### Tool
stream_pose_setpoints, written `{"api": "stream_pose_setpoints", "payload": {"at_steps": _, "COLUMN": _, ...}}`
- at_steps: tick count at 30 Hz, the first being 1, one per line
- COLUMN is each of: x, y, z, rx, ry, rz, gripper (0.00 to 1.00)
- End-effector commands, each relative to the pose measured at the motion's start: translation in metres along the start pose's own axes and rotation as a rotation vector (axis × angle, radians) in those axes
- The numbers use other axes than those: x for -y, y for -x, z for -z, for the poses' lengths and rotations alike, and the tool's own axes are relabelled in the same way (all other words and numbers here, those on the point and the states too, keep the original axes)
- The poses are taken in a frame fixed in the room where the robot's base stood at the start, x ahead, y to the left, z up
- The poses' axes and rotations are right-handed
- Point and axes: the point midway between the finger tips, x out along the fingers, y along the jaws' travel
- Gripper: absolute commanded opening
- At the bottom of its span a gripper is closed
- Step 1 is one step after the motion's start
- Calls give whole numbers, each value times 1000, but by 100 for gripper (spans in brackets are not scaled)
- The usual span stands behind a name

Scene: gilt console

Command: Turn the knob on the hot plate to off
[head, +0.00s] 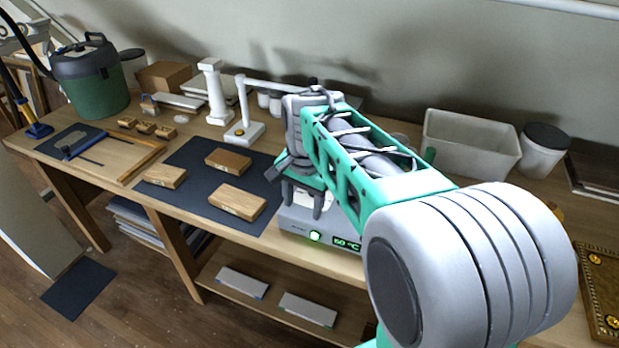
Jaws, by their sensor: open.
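The hot plate (292,222) is a low grey box near the front edge of the bench, partly hidden behind my arm. Its front carries a knob (314,236) with a green glow and, to the right of it, a green lit display (346,243) that seems to read 60 °C, though its left part may be cut off. My gripper (302,202) points down above the front of the hot plate, with its two fingers apart and nothing seen between them. The fingertips appear just above and behind the knob; I cannot tell whether they touch the hot plate.
Wooden blocks (237,202) lie on a dark mat (205,185) left of the hot plate. A white stand (244,132) with an arm is behind. A white bin (470,143) and a dark-lidded tub (543,150) stand at the back right. A green canister (90,85) is far left.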

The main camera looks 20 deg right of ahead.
Motion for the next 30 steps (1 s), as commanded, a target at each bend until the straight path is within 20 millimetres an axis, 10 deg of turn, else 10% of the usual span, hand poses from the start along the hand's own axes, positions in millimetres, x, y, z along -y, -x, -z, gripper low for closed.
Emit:
{"api": "stream_pose_setpoints", "payload": {"at_steps": 12, "x": 34, "y": 8, "z": 122, "rx": 38, "ry": -877, "rz": -113, "gripper": 57}}
{"api": "stream_pose_setpoints", "payload": {"at_steps": 30, "x": 30, "y": -70, "z": 120, "rx": 37, "ry": -932, "rz": -118, "gripper": 57}}
